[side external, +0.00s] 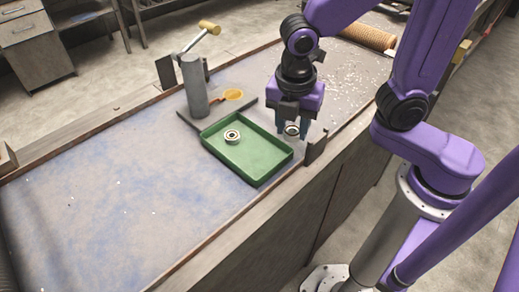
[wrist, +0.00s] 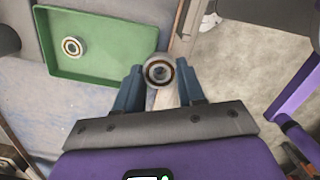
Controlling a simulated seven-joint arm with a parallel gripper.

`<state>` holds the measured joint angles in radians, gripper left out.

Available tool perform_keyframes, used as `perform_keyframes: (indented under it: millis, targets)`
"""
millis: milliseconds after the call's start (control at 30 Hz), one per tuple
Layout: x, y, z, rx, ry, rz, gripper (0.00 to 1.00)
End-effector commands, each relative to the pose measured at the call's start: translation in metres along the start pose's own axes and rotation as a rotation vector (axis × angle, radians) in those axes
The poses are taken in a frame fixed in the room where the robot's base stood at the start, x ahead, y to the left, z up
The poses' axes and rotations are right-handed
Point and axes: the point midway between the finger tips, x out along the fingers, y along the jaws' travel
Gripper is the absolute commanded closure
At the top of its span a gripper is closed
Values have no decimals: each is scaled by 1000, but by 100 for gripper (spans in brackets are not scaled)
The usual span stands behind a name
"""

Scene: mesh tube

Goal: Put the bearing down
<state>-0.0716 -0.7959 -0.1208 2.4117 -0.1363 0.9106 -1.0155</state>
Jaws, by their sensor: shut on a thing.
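My gripper (side external: 292,128) is shut on a round metal bearing (side external: 292,129), held in the air just beyond the right end of the green tray (side external: 272,174). In the wrist view the held bearing (wrist: 159,72) sits between the blue fingertips of my gripper (wrist: 160,82), over the bench edge. A second bearing (side external: 232,136) lies flat in the tray; it also shows in the wrist view (wrist: 72,46) near the tray's left side. The rest of the tray floor (wrist: 115,45) is bare.
A grey post with a lever and yellow handle (side external: 209,27) stands behind the tray. A dark upright plate (side external: 316,147) stands at the bench edge near my gripper. The bench's left part (side external: 110,190) is clear.

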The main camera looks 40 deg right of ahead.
Motion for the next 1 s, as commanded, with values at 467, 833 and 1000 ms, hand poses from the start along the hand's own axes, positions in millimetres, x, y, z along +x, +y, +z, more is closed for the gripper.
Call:
perform_keyframes:
  millis: [467, 833, 1000]
  targets:
    - [50, 53, -10, 1, -1, -3, 98]
    - [68, 69, -14, 1, -1, -1, 98]
    - [90, 68, -16, 0, -2, -4, 98]
